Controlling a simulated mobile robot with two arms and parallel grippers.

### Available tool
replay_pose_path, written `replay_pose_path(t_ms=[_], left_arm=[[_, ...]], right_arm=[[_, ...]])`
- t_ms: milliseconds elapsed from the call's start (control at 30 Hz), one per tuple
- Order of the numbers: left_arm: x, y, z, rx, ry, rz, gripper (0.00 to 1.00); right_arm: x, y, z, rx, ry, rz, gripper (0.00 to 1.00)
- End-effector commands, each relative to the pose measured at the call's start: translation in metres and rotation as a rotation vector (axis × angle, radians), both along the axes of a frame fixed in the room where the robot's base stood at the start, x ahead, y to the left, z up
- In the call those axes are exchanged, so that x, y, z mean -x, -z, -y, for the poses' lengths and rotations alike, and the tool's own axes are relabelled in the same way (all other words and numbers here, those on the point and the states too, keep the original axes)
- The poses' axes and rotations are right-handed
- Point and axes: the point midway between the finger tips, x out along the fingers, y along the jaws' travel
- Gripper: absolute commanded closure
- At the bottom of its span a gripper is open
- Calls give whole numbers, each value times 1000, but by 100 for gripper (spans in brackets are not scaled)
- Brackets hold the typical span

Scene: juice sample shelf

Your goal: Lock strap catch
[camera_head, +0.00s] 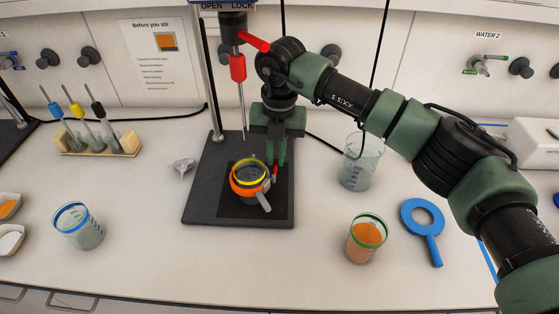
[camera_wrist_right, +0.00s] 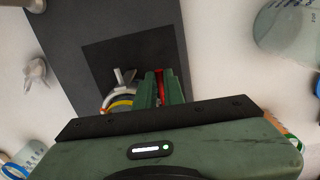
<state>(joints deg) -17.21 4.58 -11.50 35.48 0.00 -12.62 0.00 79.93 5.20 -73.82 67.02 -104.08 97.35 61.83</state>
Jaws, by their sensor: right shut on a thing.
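A beaker with a yellow rim (camera_head: 248,172) stands on the dark base plate of the stirrer stand. An orange strap (camera_head: 240,188) runs around it, with a grey lever-like piece (camera_head: 264,201) at its front right. My right gripper (camera_head: 276,170) points down just behind and right of the beaker. It is shut on a small red piece, which looks like the strap catch; it shows as a red strip (camera_wrist_right: 160,84) between the green fingers in the wrist view. The fingers hide most of it, so I cannot tell whether it is latched. My left gripper is not in view.
The red stirrer (camera_head: 238,68) and its rod hang above the beaker, close left of my right arm. A clear beaker (camera_head: 361,163), a green-rimmed beaker of orange liquid (camera_head: 367,240) and a blue ring tool (camera_head: 423,219) stand or lie to the right. The front left counter holds a blue-rimmed beaker (camera_head: 78,228).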

Motion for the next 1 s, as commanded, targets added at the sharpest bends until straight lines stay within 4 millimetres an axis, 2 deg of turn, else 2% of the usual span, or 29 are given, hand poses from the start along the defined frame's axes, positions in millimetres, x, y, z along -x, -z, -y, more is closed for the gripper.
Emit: replay_pose_path(t_ms=[200, 700, 733, 800, 1000], left_arm=[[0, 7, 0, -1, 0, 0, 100], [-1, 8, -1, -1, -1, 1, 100], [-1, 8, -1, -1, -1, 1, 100], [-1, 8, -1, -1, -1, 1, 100], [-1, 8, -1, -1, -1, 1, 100]], right_arm=[[0, 1, -3, 0, -62, -1, 100], [1, 0, -4, 0, -80, -2, 100], [1, 0, -4, 0, -80, -2, 85], [1, 0, -4, 0, -79, -1, 69], [1, 0, -5, -2, -79, -1, 69]])
